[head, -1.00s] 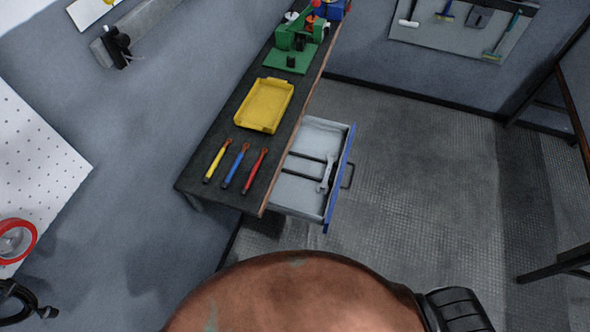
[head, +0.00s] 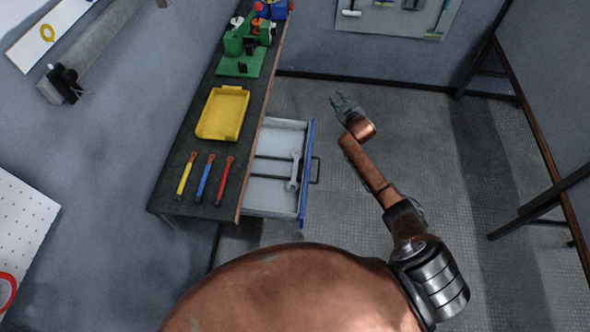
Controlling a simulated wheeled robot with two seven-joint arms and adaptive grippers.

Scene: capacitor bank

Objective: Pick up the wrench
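The wrench (head: 294,172) is silver and lies in the open drawer (head: 272,194), close to its blue front. The drawer is pulled out from under the dark workbench. My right gripper (head: 341,99) is beyond the drawer, up and to the right of the wrench in the head view. It is apart from the wrench and over the floor. Its fingers look spread with nothing between them. My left gripper is not in view.
The workbench (head: 168,203) carries a yellow tray (head: 223,113), a green device (head: 240,62) and red, blue (head: 205,178) and yellow-handled tools. The drawer handle (head: 316,170) sticks out right. Floor right of the drawer is clear up to a dark frame (head: 540,213).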

